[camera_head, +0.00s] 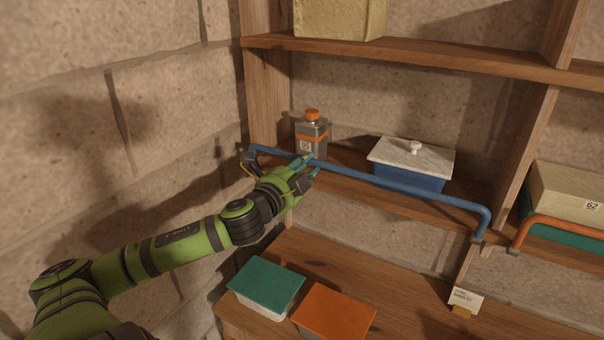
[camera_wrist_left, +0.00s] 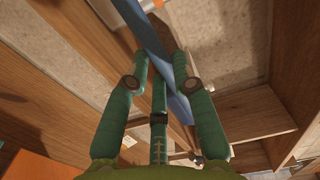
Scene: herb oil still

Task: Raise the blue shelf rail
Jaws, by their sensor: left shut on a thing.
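The blue shelf rail (camera_head: 402,188) runs along the front of the middle shelf, its bent ends meeting dark brackets at left and right. Its bar stands a little above the shelf's front edge. My left gripper (camera_head: 309,165) is at the left part of the rail, in front of a grey bottle. In the left wrist view, the rail (camera_wrist_left: 155,45) crosses between the green fingers (camera_wrist_left: 161,68), and the gripper is shut on it. The fingers hide a short stretch of the rail. My right gripper is not in view.
Behind the rail stand the orange-capped bottle (camera_head: 312,133) and a blue box with a pale lid (camera_head: 411,158). An orange rail (camera_head: 560,222) fronts the right bay. Green-lidded (camera_head: 266,284) and orange-lidded (camera_head: 335,312) boxes sit below. A stone wall (camera_head: 130,130) is at left.

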